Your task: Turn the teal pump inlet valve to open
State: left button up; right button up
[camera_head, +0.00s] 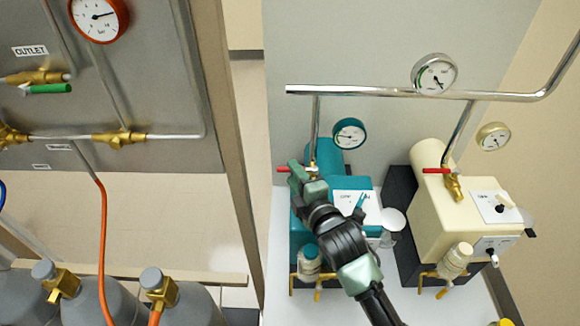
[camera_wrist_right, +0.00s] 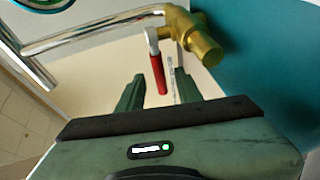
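The teal pump (camera_head: 361,183) stands on the bench in the head view, partly covered by my right arm. Its inlet valve is a brass fitting (camera_wrist_right: 178,25) on a chrome pipe, with a red lever handle (camera_wrist_right: 157,73). In the head view the red handle (camera_head: 283,169) points left, crosswise to the upright pipe. My right gripper (camera_wrist_right: 158,77) is open. In the wrist view the handle's end appears between its two fingertips, with a gap on both sides. In the head view my right gripper (camera_head: 294,170) is at the valve and hides part of it. My left gripper is not in view.
A cream pump (camera_head: 437,205) with its own red-handled valve (camera_head: 436,171) stands to the right. A chrome header pipe (camera_head: 380,92) with a gauge (camera_head: 434,74) runs above both pumps. A post (camera_head: 230,130) and gas cylinders (camera_head: 105,300) are on the left.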

jog(key=shift+x, duration=1.2)
jog(key=shift+w+a+f, duration=0.1)
jog(key=shift+w, duration=0.2)
grip_shut()
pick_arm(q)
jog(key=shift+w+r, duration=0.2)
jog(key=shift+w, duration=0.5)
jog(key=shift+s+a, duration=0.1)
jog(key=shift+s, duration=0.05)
pick_arm(e)
jog(key=shift+f, duration=0.1)
